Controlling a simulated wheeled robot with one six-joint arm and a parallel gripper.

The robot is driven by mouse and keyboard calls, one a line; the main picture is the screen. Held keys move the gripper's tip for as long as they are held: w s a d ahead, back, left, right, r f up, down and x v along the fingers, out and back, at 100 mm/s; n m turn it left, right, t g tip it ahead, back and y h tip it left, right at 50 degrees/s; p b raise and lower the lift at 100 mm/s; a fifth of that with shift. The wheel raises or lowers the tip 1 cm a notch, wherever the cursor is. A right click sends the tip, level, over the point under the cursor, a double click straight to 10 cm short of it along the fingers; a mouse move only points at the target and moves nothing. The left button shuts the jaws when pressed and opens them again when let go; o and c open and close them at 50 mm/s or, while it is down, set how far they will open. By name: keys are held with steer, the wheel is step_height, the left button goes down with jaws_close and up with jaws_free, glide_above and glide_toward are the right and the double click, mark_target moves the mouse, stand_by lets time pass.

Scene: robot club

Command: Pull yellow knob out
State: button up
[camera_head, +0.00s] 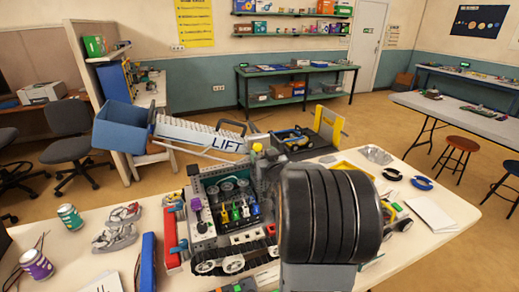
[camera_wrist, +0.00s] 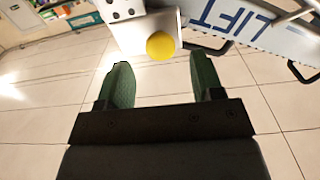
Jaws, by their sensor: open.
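The round yellow knob (camera_wrist: 160,46) sits at the edge of a pale block with dark holes in the wrist view. My gripper (camera_wrist: 160,76) is open, with its two green fingers apart. The knob lies beyond the fingertips, roughly centred between them, and nothing is held. In the head view a small yellow spot (camera_head: 257,147), which looks like the knob, shows at the top of the grey machine (camera_head: 228,208), left of my dark arm. My fingers are hidden there behind the arm.
A long white beam marked LIFT (camera_head: 200,133) with a blue bucket (camera_head: 122,127) reaches left from the machine; it shows close to the right of the knob in the wrist view. A row of coloured levers (camera_head: 238,212) is below.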

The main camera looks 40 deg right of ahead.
mark_target(258, 148)
steer(key=shift+x, duration=1.65)
